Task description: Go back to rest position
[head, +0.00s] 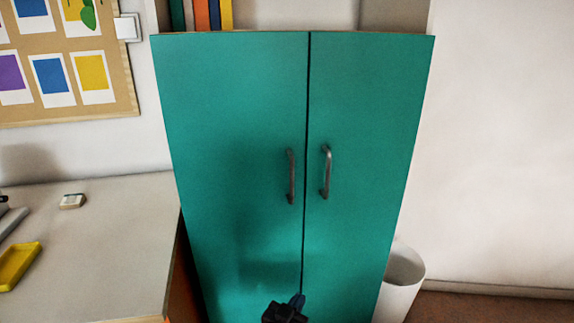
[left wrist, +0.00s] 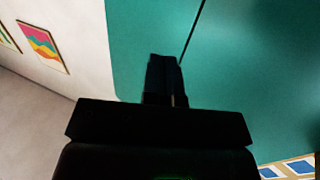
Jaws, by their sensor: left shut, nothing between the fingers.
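My left gripper (head: 297,302) shows at the bottom middle of the head view, in front of the lower part of a green two-door cabinet (head: 240,110). In the left wrist view my left gripper (left wrist: 165,62) points at the green cabinet (left wrist: 260,80); its fingers are together with nothing between them. Both cabinet doors are closed, with a thin dark seam between them. The left door handle (head: 291,176) and the right door handle (head: 326,172) are above the gripper in the head view, apart from it. My right gripper is not in view.
A counter (head: 110,230) stands at the left with a yellow tray (head: 17,264) and a small white eraser-like block (head: 73,201). A white bin (head: 401,280) stands right of the cabinet. A pinboard (head: 110,105) hangs on the wall. Several books stand on the cabinet's top.

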